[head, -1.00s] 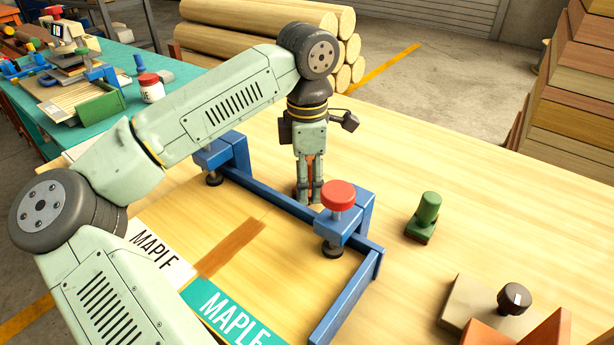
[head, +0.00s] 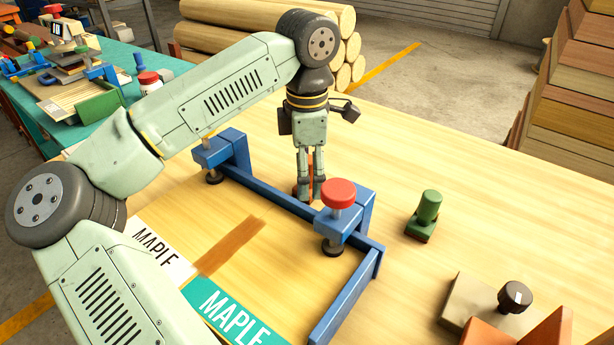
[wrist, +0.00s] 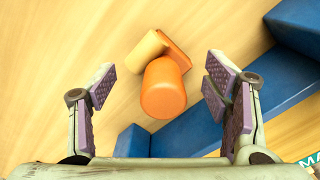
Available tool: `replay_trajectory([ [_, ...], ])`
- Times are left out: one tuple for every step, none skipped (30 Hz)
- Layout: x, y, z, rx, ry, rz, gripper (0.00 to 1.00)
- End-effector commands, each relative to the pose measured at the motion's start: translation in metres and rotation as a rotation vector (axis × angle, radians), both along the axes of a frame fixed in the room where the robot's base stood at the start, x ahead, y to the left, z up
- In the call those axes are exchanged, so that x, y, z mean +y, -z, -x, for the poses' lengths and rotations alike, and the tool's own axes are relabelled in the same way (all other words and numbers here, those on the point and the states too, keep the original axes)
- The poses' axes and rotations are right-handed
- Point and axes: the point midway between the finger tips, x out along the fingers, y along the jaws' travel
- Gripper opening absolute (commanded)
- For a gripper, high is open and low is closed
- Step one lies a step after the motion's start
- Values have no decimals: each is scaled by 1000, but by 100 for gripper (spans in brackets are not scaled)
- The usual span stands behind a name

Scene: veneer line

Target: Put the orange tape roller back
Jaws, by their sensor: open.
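The orange tape roller (wrist: 165,92) stands on the wooden table just behind the blue clamp frame (head: 283,200). In the wrist view its rounded orange handle points up at the camera, with a yellow-orange roller part beyond it. My gripper (wrist: 159,88) is open above it, with one finger on each side and clear gaps to the handle. In the head view my gripper (head: 309,192) points straight down behind the frame. Only a sliver of orange shows between the fingers there; the rest is hidden.
A red-knobbed clamp (head: 338,195) is close to the right of my gripper. A green-handled tool (head: 427,212) stands further right. MAPLE labels and a brown strip (head: 230,247) lie inside the frame. The table's back right is clear.

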Motion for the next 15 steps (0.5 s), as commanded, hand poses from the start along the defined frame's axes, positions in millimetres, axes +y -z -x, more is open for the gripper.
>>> replay_trajectory([
  [0,-8,-1,-3,-1,-1,70],
  [0,-14,0,-4,-1,-3,70],
  [0,-23,-1,-4,-1,-2,70],
  [0,-30,-1,-4,-2,-2,70],
  [0,-37,0,-4,-1,-3,70],
  [-1,-46,-1,-4,-1,-1,70],
  [-1,-53,-1,-4,-2,-2,70],
  [-1,-59,0,-2,-1,-1,70],
  [-1,-67,-1,-3,-1,0,70],
  [0,-73,-1,-3,-1,0,70],
  [0,-78,0,-2,-1,0,70],
  [0,-85,0,-2,0,0,70],
  [0,-90,0,-2,-1,-1,70],
  [0,-94,0,-1,-2,-1,70],
  [0,-98,0,-2,-2,-2,70],
])
